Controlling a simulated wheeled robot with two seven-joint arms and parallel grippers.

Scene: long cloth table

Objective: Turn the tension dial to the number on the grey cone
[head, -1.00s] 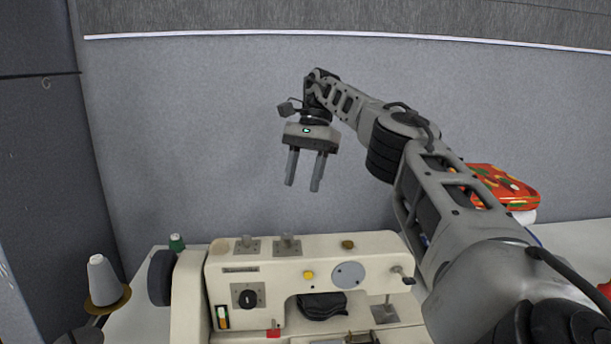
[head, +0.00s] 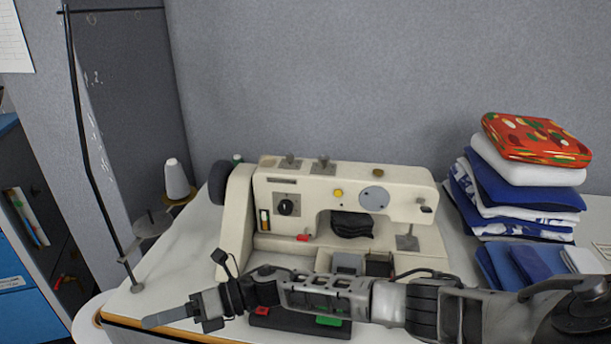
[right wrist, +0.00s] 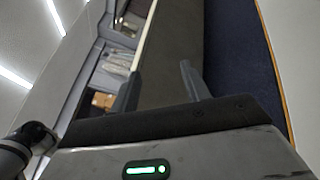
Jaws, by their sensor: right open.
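The cream sewing machine (head: 330,180) stands on the table. A black round knob (head: 286,205) on a square grey plate, on its front left, looks like the tension dial. Its pointer setting is too small to read. The pale grey cone (head: 176,180) stands left of the machine on a brown disc; I cannot read any number on it. My right gripper (head: 150,321) is at the lower left of the head view, in front of the machine, pointing left and apart from the dial. In the right wrist view its fingers (right wrist: 160,85) are spread and empty. My left gripper is out of view.
Folded cloths (head: 515,195) with a red patterned bundle (head: 537,138) on top stand right of the machine. A thin black pole (head: 85,150) rises at the left table edge. A grey wall stands behind. The table's left part has free room.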

